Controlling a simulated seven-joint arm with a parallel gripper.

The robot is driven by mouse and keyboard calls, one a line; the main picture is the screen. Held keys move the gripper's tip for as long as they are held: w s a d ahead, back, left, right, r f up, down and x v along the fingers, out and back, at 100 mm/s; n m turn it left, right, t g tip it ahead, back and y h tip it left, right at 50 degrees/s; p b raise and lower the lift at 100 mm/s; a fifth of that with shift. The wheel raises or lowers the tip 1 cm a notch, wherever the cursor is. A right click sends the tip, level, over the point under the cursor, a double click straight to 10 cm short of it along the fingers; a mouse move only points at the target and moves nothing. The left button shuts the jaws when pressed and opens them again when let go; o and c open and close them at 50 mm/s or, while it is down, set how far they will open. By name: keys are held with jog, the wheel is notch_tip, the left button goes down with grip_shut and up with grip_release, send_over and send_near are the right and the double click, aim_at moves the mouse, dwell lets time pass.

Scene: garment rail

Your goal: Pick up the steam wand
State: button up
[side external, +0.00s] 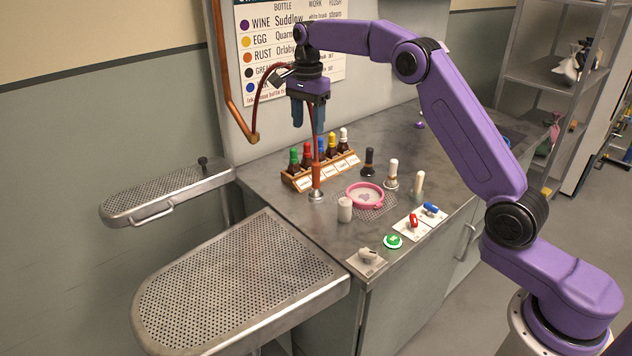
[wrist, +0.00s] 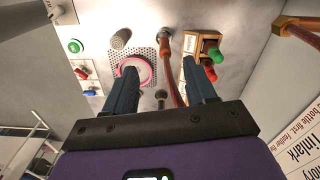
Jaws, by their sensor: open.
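The steam wand (side external: 316,178) has an orange-brown handle and stands upright on the counter in a small metal holder. A dark red hose (side external: 257,105) runs from its top up past my gripper and down to the copper pipe on the wall. My gripper (side external: 308,127) is open and empty, pointing down above the wand and apart from it. In the wrist view the wand (wrist: 166,44) shows between my two blue fingers, nearer the right one, with its hose running toward the camera.
A wooden rack (side external: 298,181) of coloured-cap bottles stands close behind the wand. A pink-rimmed round dish (side external: 365,195), a pale cup (side external: 345,210) and several upright brushes (side external: 391,175) are nearby. Switches (side external: 393,241) line the counter's front. Perforated boards (side external: 236,285) lie to the left.

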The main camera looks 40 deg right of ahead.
aim_at(315, 159)
jog(key=d+f, duration=0.1)
jog(key=f, duration=0.3)
jog(key=w+d+f+m, duration=0.1)
jog(key=f, duration=0.3)
jog(key=d+f+m, duration=0.1)
jog(key=f, duration=0.3)
jog(key=shift+w+d+f, duration=0.2)
jog(key=shift+f, duration=0.15)
jog(key=shift+s+f, duration=0.15)
jog(key=shift+f, duration=2.55)
grip_shut()
